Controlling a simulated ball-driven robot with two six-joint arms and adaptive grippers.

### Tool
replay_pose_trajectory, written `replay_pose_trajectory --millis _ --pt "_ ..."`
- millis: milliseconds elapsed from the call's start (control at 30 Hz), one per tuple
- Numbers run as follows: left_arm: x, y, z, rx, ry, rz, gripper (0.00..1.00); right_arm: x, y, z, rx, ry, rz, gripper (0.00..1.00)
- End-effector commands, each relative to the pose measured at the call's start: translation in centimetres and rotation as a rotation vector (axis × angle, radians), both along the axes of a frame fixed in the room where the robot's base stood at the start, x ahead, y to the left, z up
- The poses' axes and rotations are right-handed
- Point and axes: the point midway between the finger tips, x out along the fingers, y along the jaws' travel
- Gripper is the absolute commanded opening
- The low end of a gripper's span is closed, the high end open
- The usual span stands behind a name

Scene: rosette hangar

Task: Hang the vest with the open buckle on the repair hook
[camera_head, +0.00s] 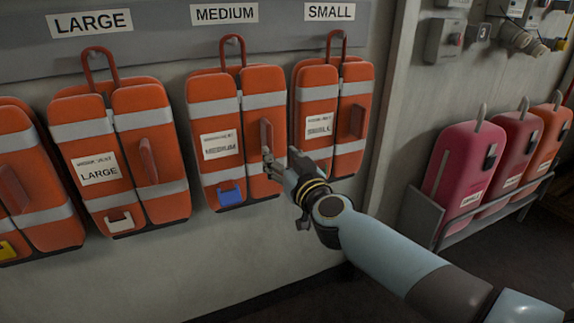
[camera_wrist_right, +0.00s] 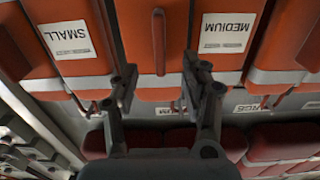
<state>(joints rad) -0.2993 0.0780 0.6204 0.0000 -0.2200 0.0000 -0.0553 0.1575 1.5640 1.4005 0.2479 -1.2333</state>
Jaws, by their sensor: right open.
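Orange vests with grey bands hang on the wall. The medium vest (camera_head: 215,115) hangs by a red loop and has a blue buckle (camera_head: 230,195) at its lower left. The large vest (camera_head: 75,130) has a white buckle (camera_head: 119,222). The small vest (camera_head: 315,95) is partly behind my right gripper (camera_head: 280,160), its buckle area hidden. I cannot tell which buckle is open. My right gripper is open and empty in front of the medium vest's red handle (camera_head: 266,135). In the right wrist view the handle (camera_wrist_right: 158,40) lies between and beyond the fingertips. No repair hook can be identified.
Another vest (camera_head: 30,190) with a yellow buckle is cut off at the left. A grey sign rail (camera_head: 160,42) runs above the vests. Pink, red and orange cases stand in a low rack (camera_head: 425,215) at the right. Grey boxes (camera_head: 443,42) are mounted above it.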

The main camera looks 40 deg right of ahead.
Motion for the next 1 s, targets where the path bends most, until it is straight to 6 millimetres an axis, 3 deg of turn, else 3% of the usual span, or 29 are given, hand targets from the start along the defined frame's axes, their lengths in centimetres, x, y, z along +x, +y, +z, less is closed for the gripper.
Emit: replay_pose_trajectory --millis 500,1000 --pt "-0.2 0.1 -1.0 0.001 0.003 -0.001 0.00 5.4 -1.3 0.1 -0.001 -0.001 0.000 0.46" --pt "-0.2 0.2 -1.1 0.002 0.004 -0.001 0.00 6.7 -1.6 0.0 0.000 0.000 0.000 0.46"
